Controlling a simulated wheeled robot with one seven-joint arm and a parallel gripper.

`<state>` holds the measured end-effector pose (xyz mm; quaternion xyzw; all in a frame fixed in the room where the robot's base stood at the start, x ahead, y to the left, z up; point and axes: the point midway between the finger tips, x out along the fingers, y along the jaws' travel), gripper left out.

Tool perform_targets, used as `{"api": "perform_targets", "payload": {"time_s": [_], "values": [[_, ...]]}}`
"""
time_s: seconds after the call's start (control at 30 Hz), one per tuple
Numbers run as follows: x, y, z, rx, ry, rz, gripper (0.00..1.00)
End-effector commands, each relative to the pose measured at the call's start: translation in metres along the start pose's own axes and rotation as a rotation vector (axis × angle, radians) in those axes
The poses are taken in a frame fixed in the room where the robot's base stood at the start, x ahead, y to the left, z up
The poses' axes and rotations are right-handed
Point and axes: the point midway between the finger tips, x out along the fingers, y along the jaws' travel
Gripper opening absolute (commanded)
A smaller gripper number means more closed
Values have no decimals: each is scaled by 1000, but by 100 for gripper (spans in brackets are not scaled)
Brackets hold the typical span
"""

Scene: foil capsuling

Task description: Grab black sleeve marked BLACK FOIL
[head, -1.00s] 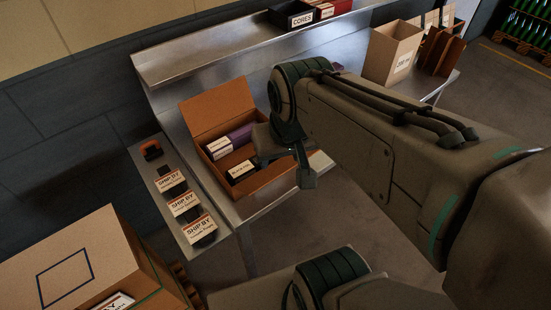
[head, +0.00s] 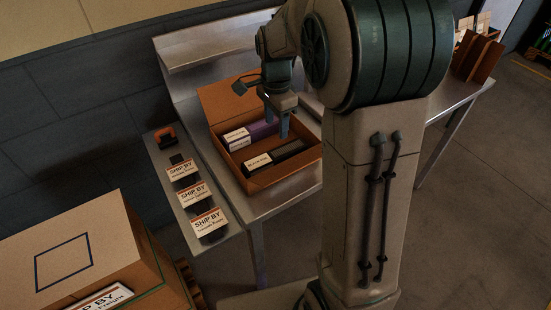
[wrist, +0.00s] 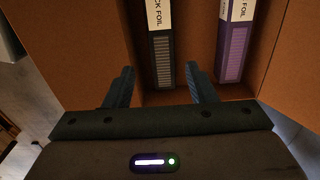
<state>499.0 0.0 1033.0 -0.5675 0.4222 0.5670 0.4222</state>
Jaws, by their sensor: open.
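The black sleeve (head: 287,148) lies in the open cardboard box, on the near side, with a white label at its left end. In the wrist view the black sleeve (wrist: 163,62) shows a label ending in "CK FOIL" and lies ahead, roughly between my fingers. A purple sleeve (head: 262,129) with a white end lies behind it; it also shows in the wrist view (wrist: 231,50), right of the fingers. My gripper (wrist: 161,78) is open and empty. In the head view my gripper (head: 279,128) hangs over the box; its height above the sleeve is hard to judge.
The cardboard box (head: 284,180) has its lid raised at the back, and its walls stand close around the sleeves. It sits on a metal bench (head: 240,199). A side shelf with several SHIP BY cards (head: 194,195) and a large carton (head: 70,262) are at the left.

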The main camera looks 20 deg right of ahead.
Motion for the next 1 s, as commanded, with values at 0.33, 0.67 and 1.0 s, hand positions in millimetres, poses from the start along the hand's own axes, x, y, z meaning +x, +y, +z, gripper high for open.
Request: {"api": "perform_targets", "payload": {"time_s": [0.33, 0.67, 1.0], "values": [[64, 1, 0, -1, -1, 4, 51], [91, 0, 0, -1, -2, 4, 51], [128, -2, 0, -1, -1, 2, 51]]}}
